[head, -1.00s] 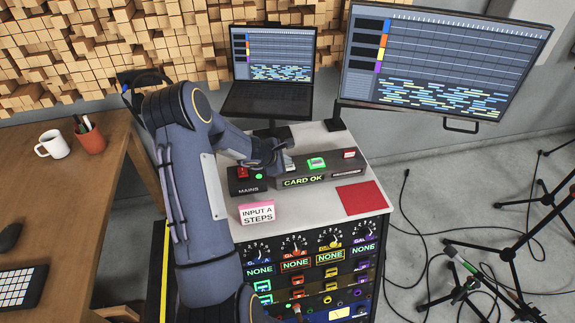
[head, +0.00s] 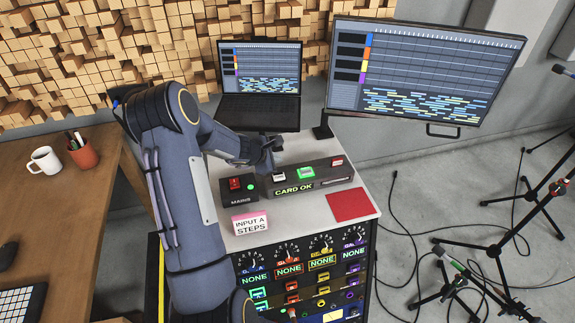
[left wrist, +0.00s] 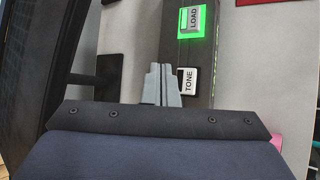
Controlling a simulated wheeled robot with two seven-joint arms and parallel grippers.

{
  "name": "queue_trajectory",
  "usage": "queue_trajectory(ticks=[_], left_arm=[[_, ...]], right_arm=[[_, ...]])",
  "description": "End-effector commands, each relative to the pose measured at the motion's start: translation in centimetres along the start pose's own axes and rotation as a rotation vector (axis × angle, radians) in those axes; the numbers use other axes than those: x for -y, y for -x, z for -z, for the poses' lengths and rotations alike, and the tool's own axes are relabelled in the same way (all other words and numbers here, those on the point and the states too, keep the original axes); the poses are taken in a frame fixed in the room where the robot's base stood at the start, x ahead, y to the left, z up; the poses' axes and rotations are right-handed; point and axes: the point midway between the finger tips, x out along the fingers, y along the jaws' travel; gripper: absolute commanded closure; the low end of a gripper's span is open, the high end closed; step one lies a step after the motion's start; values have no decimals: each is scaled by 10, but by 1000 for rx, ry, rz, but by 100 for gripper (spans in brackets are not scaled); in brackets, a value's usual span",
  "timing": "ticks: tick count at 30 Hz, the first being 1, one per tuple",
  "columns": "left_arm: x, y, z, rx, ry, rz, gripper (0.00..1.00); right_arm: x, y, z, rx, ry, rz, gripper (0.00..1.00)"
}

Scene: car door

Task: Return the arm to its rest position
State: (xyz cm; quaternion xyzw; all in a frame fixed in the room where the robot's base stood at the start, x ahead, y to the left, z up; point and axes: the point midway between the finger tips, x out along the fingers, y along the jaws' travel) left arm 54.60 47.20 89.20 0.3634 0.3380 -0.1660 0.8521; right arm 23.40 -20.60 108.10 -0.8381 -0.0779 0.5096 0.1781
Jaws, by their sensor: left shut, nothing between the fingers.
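My left arm reaches in from the left of the head view. My left gripper (head: 270,158) is above the back part of the white rack top, beside the card box (head: 322,178) whose display reads CARD OK. In the left wrist view the two grey fingers (left wrist: 161,86) are together with nothing between them. They point toward the box near the white TONE button (left wrist: 188,82); I cannot tell whether they touch it. The green-lit LOAD button (left wrist: 193,20) is farther along the box. My right gripper is not in view.
The MAINS switch box (head: 241,187) and the INPUT A STEPS card (head: 250,223) stand close to my arm. A laptop (head: 259,85) and a large monitor (head: 425,75) are behind. A desk (head: 60,195) is at left. Tripod stands (head: 495,245) and cables are at right.

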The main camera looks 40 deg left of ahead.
Motion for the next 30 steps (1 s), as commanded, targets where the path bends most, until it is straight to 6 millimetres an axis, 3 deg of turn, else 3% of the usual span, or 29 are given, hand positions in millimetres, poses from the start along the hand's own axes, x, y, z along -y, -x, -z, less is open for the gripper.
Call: queue_trajectory(ticks=[8,11,13,17,18,22,26,30], left_arm=[[-1,2,-4,5,-11,0,100],[-4,16,-25,37,-84,0,100],[-5,36,-55,83,-187,4,100],[10,95,-126,201,-483,24,100],[20,117,-146,238,-587,32,100],[68,190,-196,348,-939,67,100],[129,257,-212,424,-1291,108,100],[190,310,-196,453,-1629,154,100]], right_arm=[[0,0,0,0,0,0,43],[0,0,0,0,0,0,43],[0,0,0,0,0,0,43],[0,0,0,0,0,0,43],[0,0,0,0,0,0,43],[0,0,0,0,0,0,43],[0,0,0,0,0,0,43],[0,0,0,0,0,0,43]])
